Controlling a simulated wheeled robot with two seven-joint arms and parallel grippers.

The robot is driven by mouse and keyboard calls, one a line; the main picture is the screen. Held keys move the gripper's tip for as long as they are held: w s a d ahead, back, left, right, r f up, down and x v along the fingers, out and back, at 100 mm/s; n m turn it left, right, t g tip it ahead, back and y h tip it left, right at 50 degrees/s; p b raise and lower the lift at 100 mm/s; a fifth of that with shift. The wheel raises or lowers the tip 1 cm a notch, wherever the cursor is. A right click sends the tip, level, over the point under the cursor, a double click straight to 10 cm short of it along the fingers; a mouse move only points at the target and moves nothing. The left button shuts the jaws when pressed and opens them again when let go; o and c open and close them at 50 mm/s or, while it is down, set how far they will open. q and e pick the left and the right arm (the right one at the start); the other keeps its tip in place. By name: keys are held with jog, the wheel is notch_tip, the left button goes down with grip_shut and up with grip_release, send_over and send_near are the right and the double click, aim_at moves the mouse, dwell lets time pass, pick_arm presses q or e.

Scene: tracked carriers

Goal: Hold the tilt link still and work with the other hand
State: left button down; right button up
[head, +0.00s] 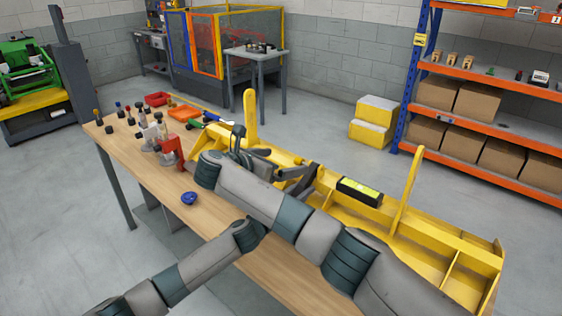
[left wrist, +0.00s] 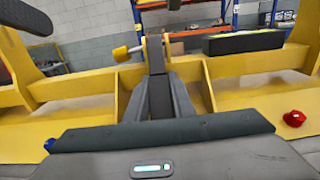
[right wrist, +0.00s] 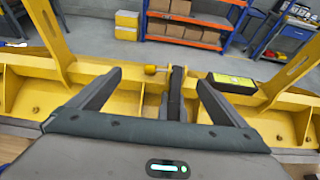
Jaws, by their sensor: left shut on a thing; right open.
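The tilt link is a dark grey upright bar (left wrist: 156,58) at the yellow frame (left wrist: 85,82). In the left wrist view my left gripper (left wrist: 161,95) is shut on it, with the fingers close together on its lower part. A yellow-headed pin (left wrist: 122,53) sits left of the link. In the right wrist view my right gripper (right wrist: 158,82) is open; its fingers stand wide apart, with the grey link (right wrist: 177,80) visible between them. I cannot tell how far the right fingers are from it. In the head view the arms hide much of this area.
A black box with a yellow top (head: 359,191) sits on the frame right of the link. Yellow uprights (head: 250,116) rise from the frame. A red knob (left wrist: 294,118) lies at the right.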

jog(key=c, duration=1)
jog(key=shift+d+f+m, duration=0.1)
jog(key=shift+d+m, duration=0.05)
jog(key=shift+m, duration=0.15)
jog(key=c, duration=0.4)
jog(key=m+g+y, duration=0.4)
jog(key=m+y, duration=0.5)
jog(key=m, duration=0.6)
send_near(304, 163)
jog(key=v, duration=0.3)
jog(key=shift+d+r+m+g, duration=0.15)
jog(key=shift+r+m+g, duration=0.15)
jog(key=shift+r+m, duration=0.2)
jog(key=shift+w+f, duration=0.1)
jog(key=shift+w, duration=0.05)
jog(key=shift+x, duration=5.9)
jog(key=shift+c, duration=0.4)
